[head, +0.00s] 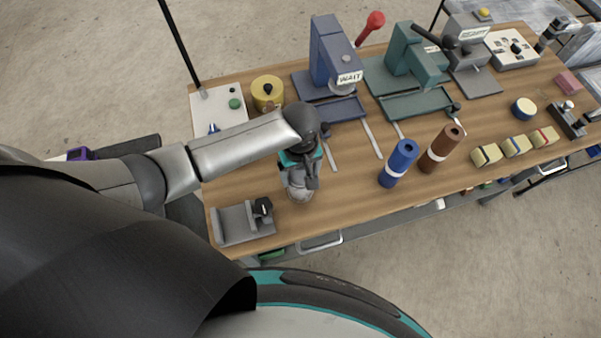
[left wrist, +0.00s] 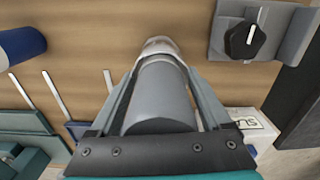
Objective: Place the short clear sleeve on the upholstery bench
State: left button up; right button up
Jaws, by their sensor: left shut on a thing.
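My left gripper (head: 304,172) is over the near left part of the wooden bench top (head: 340,190), pointing down. It is shut on a greyish, see-through-looking round piece, which I take to be the short clear sleeve (head: 298,190). In the left wrist view, a grey cylinder with a pale, shiny end (left wrist: 160,46) lies between the two fingers (left wrist: 160,75). The gripper hides part of the sleeve. I cannot tell whether its lower end touches the bench. My right gripper is not in view.
A grey fixture with a black knob (head: 240,222) stands at the near left corner. Blue (head: 398,163) and brown (head: 442,149) cylinders stand to the right. Blue (head: 335,70) and green (head: 410,75) presses stand behind. Bare wood lies between gripper and blue cylinder.

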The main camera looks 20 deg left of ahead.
pick_arm(q)
jog(key=shift+f, duration=0.15)
jog(key=o, duration=1.6)
jog(key=shift+f, duration=0.1)
jog(key=shift+c, duration=0.2)
notch_tip(320, 180, up, 12)
jog(key=shift+r+p, duration=0.2)
jog(key=shift+p, duration=1.05)
